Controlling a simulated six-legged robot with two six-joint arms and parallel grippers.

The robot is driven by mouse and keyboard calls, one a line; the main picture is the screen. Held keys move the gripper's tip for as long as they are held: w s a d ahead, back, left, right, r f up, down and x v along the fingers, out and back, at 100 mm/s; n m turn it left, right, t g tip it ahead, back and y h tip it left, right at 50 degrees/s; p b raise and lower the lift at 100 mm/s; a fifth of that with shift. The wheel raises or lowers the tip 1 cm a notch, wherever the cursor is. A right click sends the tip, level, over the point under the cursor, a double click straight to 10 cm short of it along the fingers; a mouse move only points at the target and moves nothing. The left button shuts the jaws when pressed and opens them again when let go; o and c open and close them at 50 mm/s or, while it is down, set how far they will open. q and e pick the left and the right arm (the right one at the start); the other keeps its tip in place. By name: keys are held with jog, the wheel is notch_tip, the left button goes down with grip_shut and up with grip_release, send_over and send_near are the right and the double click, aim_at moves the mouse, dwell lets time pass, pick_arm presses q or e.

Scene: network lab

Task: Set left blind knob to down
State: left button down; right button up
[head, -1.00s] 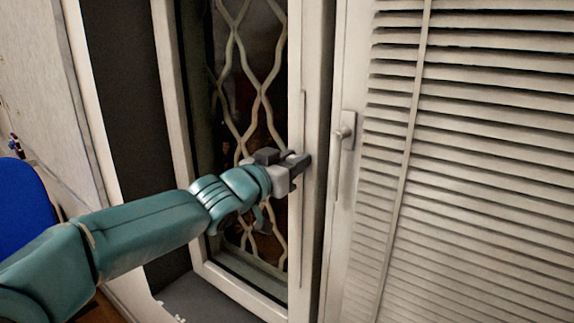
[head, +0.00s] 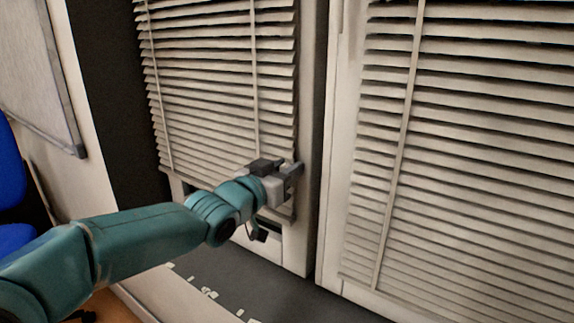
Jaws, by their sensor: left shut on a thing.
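The left blind (head: 215,85) hangs over most of the left window, its slats spread down to a bottom edge near the lower part of the frame. My left gripper (head: 292,171) is at the blind's lower right edge, beside the window frame. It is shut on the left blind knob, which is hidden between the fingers. My right gripper is not in view.
The right blind (head: 470,150) covers the right window, close to the right of my gripper. A dark sill (head: 265,290) with small pale bits runs below. A blue chair (head: 10,180) and a board (head: 40,70) are at the left.

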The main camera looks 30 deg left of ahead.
pick_arm(q)
notch_tip(320, 180, down, 4)
jog(key=shift+r+b, duration=0.25)
jog(key=shift+b, duration=0.65)
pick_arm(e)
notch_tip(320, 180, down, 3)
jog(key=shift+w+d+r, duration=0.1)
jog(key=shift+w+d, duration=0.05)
pick_arm(q)
jog(key=shift+f, duration=0.1)
jog(key=c, duration=1.1)
grip_release()
jog(key=shift+s, duration=0.1)
jog(key=shift+o, duration=1)
jog(key=shift+s, duration=0.15)
jog(key=s+a+p, duration=0.1)
jog(key=s+p, duration=0.2)
jog(key=s, duration=1.3)
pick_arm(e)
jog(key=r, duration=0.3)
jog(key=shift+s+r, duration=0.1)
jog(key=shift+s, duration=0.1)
pick_arm(q)
jog(key=shift+a, duration=0.15)
